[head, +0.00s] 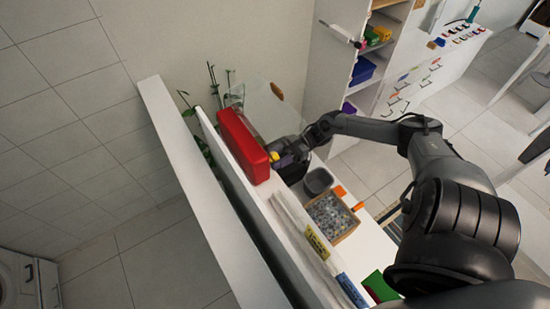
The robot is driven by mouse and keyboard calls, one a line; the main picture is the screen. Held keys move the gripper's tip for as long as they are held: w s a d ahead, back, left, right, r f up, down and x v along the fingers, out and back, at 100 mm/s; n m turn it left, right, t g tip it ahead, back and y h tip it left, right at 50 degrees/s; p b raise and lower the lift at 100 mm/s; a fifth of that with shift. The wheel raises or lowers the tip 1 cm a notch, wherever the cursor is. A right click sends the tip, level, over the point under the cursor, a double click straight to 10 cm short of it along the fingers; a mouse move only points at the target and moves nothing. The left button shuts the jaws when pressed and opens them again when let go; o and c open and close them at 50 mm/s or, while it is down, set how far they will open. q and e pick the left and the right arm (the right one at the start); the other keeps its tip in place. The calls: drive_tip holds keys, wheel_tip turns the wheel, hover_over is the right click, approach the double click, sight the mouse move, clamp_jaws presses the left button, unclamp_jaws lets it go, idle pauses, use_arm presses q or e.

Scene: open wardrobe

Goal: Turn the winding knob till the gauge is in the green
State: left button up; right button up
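A red box-shaped object (243,146) stands on the white surface in the middle of the tilted head view. A small yellow part (273,157) shows at its right side; I cannot tell whether this is the winding knob. No gauge face or green zone can be made out. My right arm comes in from the right, and its gripper (279,153) is close beside the red object at the yellow part. The fingers are small and dark, so I cannot tell whether they touch it or are shut. My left gripper is not in view.
A grey cup (318,181) and a brown-rimmed tray of small clear pieces (332,217) stand below my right forearm. Orange and green items lie nearby. A white shelf (340,60) with coloured boxes stands behind. A long white panel edge (205,200) runs along the left.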

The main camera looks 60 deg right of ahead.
drive_tip(key=shift+f, duration=0.15)
drive_tip(key=o, duration=1)
drive_tip(key=shift+s+d+b, duration=0.3)
drive_tip(key=shift+d, duration=0.2)
drive_tip(key=shift+b+v, duration=1.95)
drive_tip(key=shift+v, duration=2.9)
